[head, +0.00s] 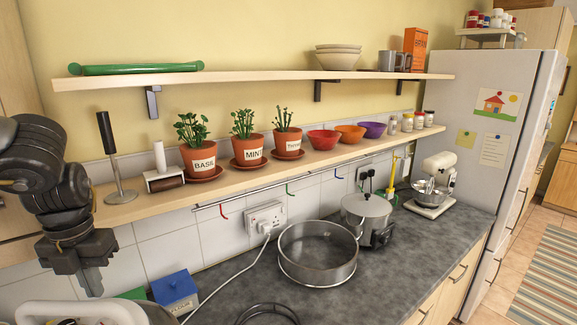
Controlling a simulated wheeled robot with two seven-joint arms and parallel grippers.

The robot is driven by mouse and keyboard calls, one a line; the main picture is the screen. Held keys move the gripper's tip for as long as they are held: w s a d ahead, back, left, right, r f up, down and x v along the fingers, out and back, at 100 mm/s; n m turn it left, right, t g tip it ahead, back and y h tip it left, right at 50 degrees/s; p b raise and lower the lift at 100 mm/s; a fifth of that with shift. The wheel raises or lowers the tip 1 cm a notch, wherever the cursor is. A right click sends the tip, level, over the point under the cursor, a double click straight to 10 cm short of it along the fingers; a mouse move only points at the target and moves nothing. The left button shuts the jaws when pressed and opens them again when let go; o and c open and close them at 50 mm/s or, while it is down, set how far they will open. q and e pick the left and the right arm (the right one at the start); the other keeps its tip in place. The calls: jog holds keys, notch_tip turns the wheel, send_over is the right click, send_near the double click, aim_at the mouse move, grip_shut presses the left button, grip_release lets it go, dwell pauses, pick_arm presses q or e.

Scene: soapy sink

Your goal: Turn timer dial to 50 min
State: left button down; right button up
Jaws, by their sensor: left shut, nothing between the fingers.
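I cannot clearly make out a timer dial in the head view. A silver lidded cooker (366,212) stands on the counter near the wall, with a dark control part (382,236) on its front right side, too small to read. A white rounded appliance (130,313) is cut off by the bottom left edge. My left gripper (92,287) hangs fingers down at the left, in front of the tiled wall and above the white appliance. It is shut and empty, apart from any object. My right gripper is out of view.
A large round metal pan (318,252) stands mid-counter, beside a white cable from the wall socket (265,218). A blue box (175,292) is near the left gripper. Plant pots and bowls line the lower shelf (240,182). A mixer (435,182) is at right. The front counter (400,275) is clear.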

pick_arm(q)
notch_tip(320, 180, down, 6)
jog(key=b, duration=0.4)
jog(key=shift+b, duration=0.35)
jog(key=shift+d, duration=0.1)
jog(key=shift+s+d, duration=0.15)
jog(key=shift+s, duration=0.1)
dwell(0.4)
jog(key=shift+d+f+b, duration=0.1)
jog(key=shift+b, duration=0.45)
